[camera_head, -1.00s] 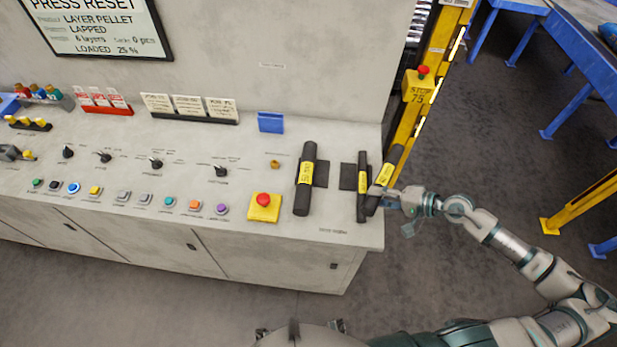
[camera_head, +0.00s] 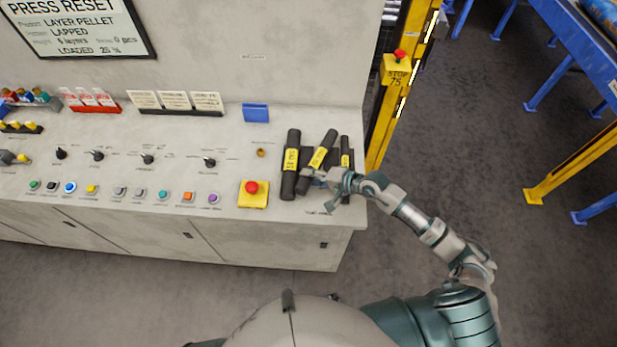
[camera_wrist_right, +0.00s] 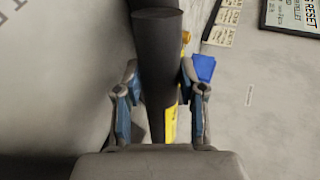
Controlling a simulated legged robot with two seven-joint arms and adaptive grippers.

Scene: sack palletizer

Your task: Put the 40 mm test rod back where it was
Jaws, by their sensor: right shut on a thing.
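My right gripper (camera_head: 318,176) is shut on a dark rod with a yellow label (camera_head: 320,155), which I take for the 40 mm test rod; its print is too small to read. The held rod leans, its top to the right, between a thicker dark rod (camera_head: 291,175) on the left and a thinner one (camera_head: 345,153) on the right. In the right wrist view the held rod (camera_wrist_right: 159,70) runs between the two fingers (camera_wrist_right: 162,105). Whether it touches the console cannot be told. My left gripper is not in view.
The rods are at the right end of a grey console (camera_head: 225,139). A red stop button on a yellow base (camera_head: 252,200) sits just left of them, a blue block (camera_head: 256,113) behind. A yellow post with a stop box (camera_head: 396,70) stands beyond the right edge.

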